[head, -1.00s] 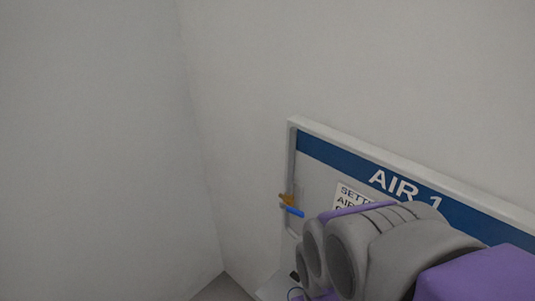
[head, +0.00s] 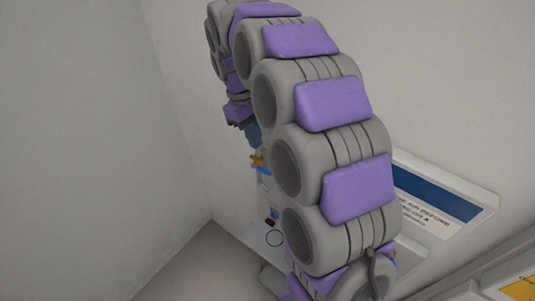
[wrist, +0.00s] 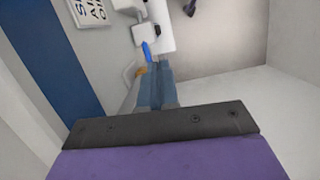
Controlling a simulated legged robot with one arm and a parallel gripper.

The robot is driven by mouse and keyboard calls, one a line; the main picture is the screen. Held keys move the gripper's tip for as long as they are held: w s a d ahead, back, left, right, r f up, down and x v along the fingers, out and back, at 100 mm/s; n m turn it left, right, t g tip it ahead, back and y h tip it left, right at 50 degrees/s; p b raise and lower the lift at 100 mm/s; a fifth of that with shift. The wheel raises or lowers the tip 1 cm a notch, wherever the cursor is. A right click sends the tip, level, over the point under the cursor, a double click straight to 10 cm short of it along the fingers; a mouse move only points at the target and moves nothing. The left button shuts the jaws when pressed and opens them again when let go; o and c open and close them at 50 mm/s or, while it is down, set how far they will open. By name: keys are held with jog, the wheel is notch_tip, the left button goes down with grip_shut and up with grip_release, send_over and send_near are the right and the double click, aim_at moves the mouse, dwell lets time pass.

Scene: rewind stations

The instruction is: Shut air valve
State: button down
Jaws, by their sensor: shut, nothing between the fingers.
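The air valve has a blue lever (head: 263,171) and a brass body (head: 258,160), low on the left side of the white panel. In the wrist view the blue lever (wrist: 147,52) shows just beyond my fingertips, and the brass body (wrist: 140,71) is beside them, partly hidden. My gripper (head: 253,134) points down, with its blue-grey fingers just above the valve in the head view. In the wrist view my gripper (wrist: 155,75) is shut, with nothing between the fingers. I cannot tell whether it touches the valve.
Pale walls stand close on the left and behind. A yellow patch (head: 522,288) shows at lower right.

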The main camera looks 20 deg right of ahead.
jog(key=w+p, duration=0.2)
jog(key=w, duration=0.3)
send_near(266, 170)
jog(key=shift+n+h, duration=0.3)
jog(key=shift+n, duration=0.1)
jog(key=x, duration=0.4)
jog(key=a+x, duration=0.1)
jog(key=x, duration=0.2)
jog(key=shift+w+f+p, duration=0.1)
jog(key=shift+w+p, duration=0.1)
jog(key=shift+p, duration=0.15)
jog(key=shift+s+d, duration=0.1)
jog(key=shift+s+d+f+t+y+b, duration=0.15)
jog(key=shift+s+f+t+y+b, duration=0.15)
jog(key=shift+t+y+b, duration=0.25)
jog(key=shift+s+d+f+t+y+b, duration=0.2)
jog(key=shift+f+t+y+b, duration=0.2)
jog(key=shift+b, duration=0.2)
jog(key=shift+t, duration=0.35)
jog(key=shift+r, duration=0.15)
